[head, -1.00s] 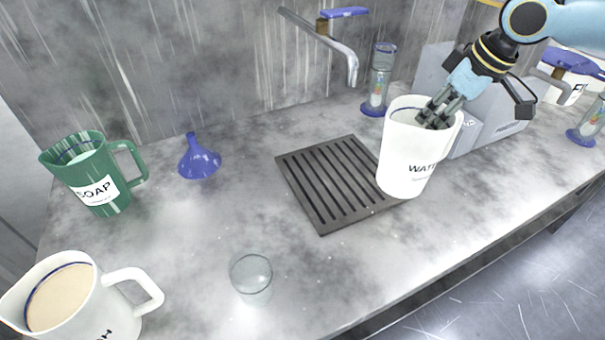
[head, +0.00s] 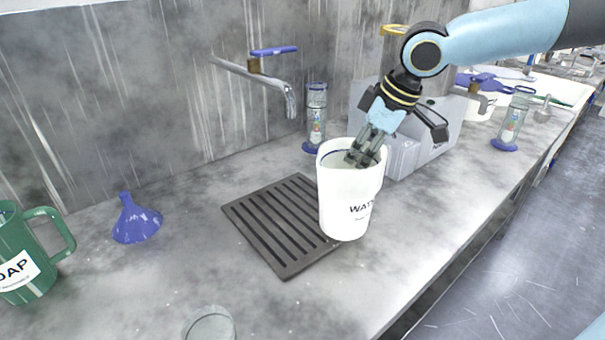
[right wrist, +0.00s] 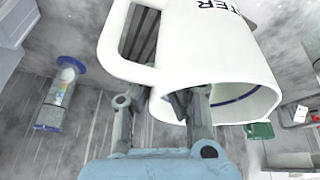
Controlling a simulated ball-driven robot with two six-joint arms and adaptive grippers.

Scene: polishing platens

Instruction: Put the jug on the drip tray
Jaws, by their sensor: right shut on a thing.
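The white jug (head: 345,205) with a "WATER" label stands upright in the head view, at the right edge of the dark slatted drip tray (head: 249,232). It hides the tray's right corner. I cannot tell whether its base touches anything. My right gripper (head: 366,157) is shut on the jug at its rim, near the handle. In the right wrist view the jug (right wrist: 215,45) fills the top, its handle at left, with one finger of the gripper (right wrist: 165,105) at the mouth. Tray slats (right wrist: 147,30) show through the handle. My left gripper is not in view.
A tap (head: 270,75) reaches out behind the tray. A blue funnel (head: 136,222), a green soap jug (head: 22,262) and a clear glass (head: 209,326) stand to the left and front. A cylinder (head: 316,115) and a grey box (head: 425,140) stand behind the jug.

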